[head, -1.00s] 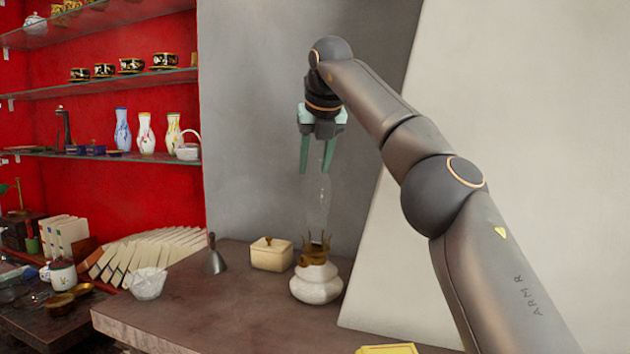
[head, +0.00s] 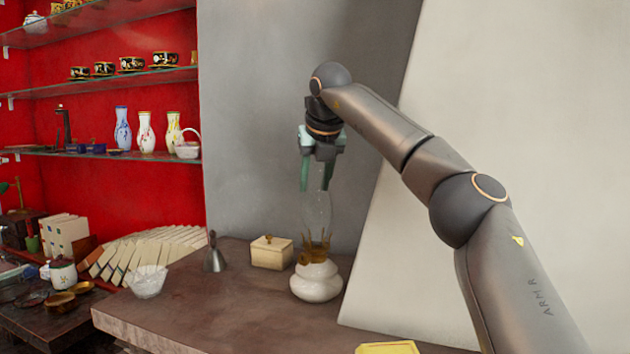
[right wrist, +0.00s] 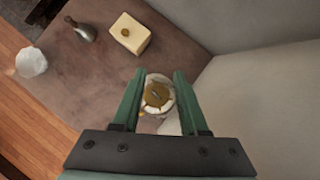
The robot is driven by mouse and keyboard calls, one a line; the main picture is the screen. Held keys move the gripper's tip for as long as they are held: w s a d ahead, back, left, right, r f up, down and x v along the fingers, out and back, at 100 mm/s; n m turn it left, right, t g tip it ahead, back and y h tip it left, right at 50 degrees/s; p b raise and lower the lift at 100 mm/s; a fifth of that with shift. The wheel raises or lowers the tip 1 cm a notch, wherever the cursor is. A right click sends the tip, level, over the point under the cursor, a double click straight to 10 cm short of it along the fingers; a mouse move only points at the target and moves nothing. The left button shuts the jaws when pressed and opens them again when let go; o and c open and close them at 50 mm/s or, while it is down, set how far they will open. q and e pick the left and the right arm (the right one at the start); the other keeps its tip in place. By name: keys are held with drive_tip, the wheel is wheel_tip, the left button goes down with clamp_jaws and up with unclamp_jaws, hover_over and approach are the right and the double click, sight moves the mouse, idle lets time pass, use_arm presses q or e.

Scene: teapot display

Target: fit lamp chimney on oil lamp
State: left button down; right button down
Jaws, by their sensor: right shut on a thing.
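The oil lamp (head: 317,283) has a white round base and a brass burner (head: 314,252) with upright prongs. It stands upright on the brown table. The clear glass lamp chimney (head: 317,212) is upright right above the burner, its lower end at or among the prongs; I cannot tell if it is seated. My right gripper (head: 317,185) is shut on the chimney's upper part and points down. In the right wrist view the lamp (right wrist: 158,95) shows between the fingers, and the clear glass is hard to make out. My left gripper is not in view.
A cream lidded box (head: 271,252) and a grey bell (head: 214,256) stand left of the lamp. A yellow object (head: 388,347) lies at the front. A grey wall is close behind.

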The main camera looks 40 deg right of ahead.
drive_tip(key=shift+f+b, duration=0.3)
drive_tip(key=shift+f, duration=0.2)
drive_tip(key=shift+c, duration=2.2)
unclamp_jaws()
drive_tip(key=shift+r, duration=0.1)
drive_tip(key=shift+r, duration=0.2)
drive_tip(key=p+v, duration=0.1)
drive_tip(key=v, duration=1.1)
drive_tip(key=shift+r, duration=0.35)
